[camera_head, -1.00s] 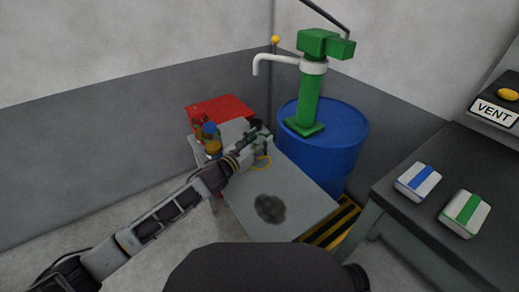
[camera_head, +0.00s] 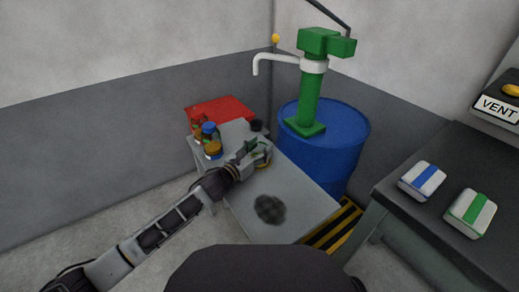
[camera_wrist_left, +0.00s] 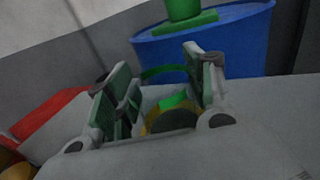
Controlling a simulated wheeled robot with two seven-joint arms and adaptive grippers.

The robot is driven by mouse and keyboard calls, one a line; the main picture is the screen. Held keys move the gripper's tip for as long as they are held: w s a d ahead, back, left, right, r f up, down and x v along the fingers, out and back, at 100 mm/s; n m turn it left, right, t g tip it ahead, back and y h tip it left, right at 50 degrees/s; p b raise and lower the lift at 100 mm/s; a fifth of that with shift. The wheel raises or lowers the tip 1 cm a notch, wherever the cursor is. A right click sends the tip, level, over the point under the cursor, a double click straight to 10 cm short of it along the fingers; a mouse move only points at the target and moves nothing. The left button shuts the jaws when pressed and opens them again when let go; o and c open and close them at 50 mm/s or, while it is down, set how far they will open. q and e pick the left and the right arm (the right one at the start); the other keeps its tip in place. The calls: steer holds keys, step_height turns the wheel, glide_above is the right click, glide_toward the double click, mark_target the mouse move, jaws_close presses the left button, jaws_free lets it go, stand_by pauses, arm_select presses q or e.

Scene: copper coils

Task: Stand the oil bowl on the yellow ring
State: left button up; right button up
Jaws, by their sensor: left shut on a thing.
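My left gripper (camera_head: 262,150) is low over the grey table (camera_head: 294,199), at the yellow ring (camera_head: 263,162), which it partly covers in the head view. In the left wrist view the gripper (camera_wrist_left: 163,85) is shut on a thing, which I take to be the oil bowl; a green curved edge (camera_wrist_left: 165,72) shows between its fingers. Below this, the yellow ring (camera_wrist_left: 153,116) shows around a dark round patch (camera_wrist_left: 174,121). The bowl is mostly hidden, and I cannot tell whether it touches the ring. My right gripper is not in view.
A dark cup (camera_head: 257,125) stands behind the gripper. Jars with blue (camera_head: 209,128) and orange (camera_head: 213,148) parts stand left, near a red surface (camera_head: 218,109). A blue drum (camera_head: 335,150) with a green pump (camera_head: 309,95) stands right. A dark stain (camera_head: 270,209) marks the table's clear front.

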mark_target(254, 153)
arm_select(q)
steer(key=shift+f, duration=0.1)
steer(key=o, duration=1.2)
steer(key=shift+c, duration=0.2)
steer(key=shift+p+v, duration=0.35)
steer(key=shift+v, duration=1.8)
steer(key=shift+p+v, duration=0.6)
steer(key=shift+v, duration=2.6)
steer(key=shift+s+a+p, duration=0.3)
steer(key=shift+s+a, duration=0.1)
steer(key=shift+s, duration=0.05)
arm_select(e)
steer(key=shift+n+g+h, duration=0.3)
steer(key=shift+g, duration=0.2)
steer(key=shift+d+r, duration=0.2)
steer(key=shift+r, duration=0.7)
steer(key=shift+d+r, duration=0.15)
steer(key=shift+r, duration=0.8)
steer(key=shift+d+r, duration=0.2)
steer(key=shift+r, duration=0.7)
